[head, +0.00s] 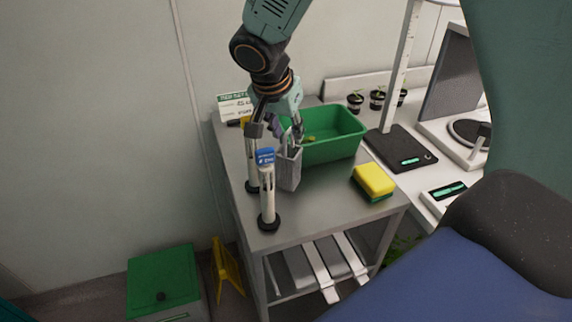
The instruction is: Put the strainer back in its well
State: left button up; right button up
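I cannot make out a strainer or its well in the head view. My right gripper (275,132) points down over the back left of a grey metal table (325,212). Its fingers look spread apart, above and behind a grey caddy (289,170) that holds several slim tools. Something purplish shows between the fingers, too small to name. A green tub (335,150) stands right of the caddy, with a small yellowish item inside. My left gripper is not in view.
Two upright pale tubes on black bases, the nearer one (268,205) with a blue top, stand at the table's left edge. A yellow-green sponge (374,180) lies at right, beside a black scale (400,148). A green bin (163,283) stands on the floor.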

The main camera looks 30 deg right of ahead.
jog(key=shift+d+f, duration=0.65)
jog(key=shift+f, duration=0.05)
jog(key=shift+w+a+r, duration=0.1)
jog(key=shift+a, duration=0.3)
jog(key=shift+c, duration=1.2)
jog(key=shift+d, duration=0.3)
grip_shut()
